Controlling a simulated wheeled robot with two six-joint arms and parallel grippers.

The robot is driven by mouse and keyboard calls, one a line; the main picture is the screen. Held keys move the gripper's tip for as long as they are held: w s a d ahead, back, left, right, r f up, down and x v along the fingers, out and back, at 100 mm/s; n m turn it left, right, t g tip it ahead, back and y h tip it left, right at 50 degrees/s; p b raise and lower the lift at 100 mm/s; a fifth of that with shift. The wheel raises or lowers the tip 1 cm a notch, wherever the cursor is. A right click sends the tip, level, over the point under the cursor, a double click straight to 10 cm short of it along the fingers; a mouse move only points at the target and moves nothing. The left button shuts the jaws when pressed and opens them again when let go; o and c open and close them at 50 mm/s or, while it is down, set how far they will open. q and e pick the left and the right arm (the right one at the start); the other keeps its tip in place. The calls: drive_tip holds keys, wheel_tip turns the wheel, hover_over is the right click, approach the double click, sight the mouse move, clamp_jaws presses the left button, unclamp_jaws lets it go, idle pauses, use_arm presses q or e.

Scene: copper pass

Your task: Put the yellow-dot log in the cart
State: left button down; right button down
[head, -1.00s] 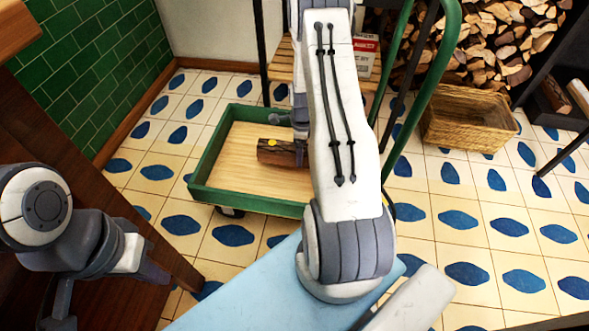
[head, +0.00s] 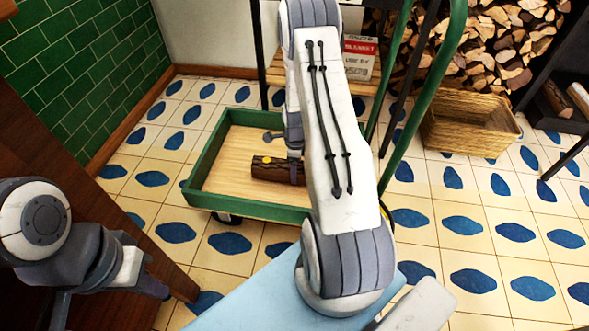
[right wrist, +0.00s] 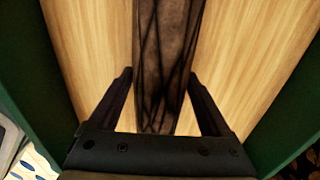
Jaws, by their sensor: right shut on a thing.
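The log (head: 279,170) with a yellow dot on its end is dark brown and lies level inside the green-rimmed cart (head: 205,160), at or just above its pale wooden bed. My arm hides its right end in the head view. In the right wrist view the log (right wrist: 162,65) runs between the two fingers of my right gripper (right wrist: 161,75), whose tips meet its sides. The cart's bed (right wrist: 95,50) shows beneath it. My left gripper (head: 112,285) hangs at the lower left, away from the cart, by a dark wooden surface; its finger opening is unclear.
A wicker basket (head: 470,125) stands on the tiled floor right of the cart, with stacked firewood (head: 500,45) behind. The cart's green handle (head: 440,75) rises on its right side. A dark wooden counter (head: 60,130) is at the left.

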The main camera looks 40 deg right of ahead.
drive_tip(key=shift+f, duration=0.4)
unclamp_jaws()
wheel_tip(320, 180, up, 13)
drive_tip(key=p, duration=0.7)
drive_tip(key=w+a+r+n, duration=0.2)
drive_tip(key=a+r+n, duration=0.65)
drive_tip(key=a, duration=0.35)
drive_tip(key=s+a+r+n, duration=0.2)
drive_tip(key=a+r+n, duration=0.2)
drive_tip(key=a, duration=0.2)
drive_tip(key=s+a+r+n, duration=0.3)
drive_tip(key=a+n, duration=0.2)
drive_tip(key=a, duration=0.1)
drive_tip(key=s+a+r+n, duration=0.3)
drive_tip(key=s+a+n, duration=0.2)
drive_tip(key=s+n, duration=0.4)
drive_tip(key=s+a+r+n+y, duration=0.1)
drive_tip(key=s+a+r+n, duration=0.3)
drive_tip(key=s+n, duration=0.5)
drive_tip(key=shift+s+a+r, duration=0.15)
drive_tip(key=shift+a+r, duration=0.05)
drive_tip(key=shift+a, duration=0.55)
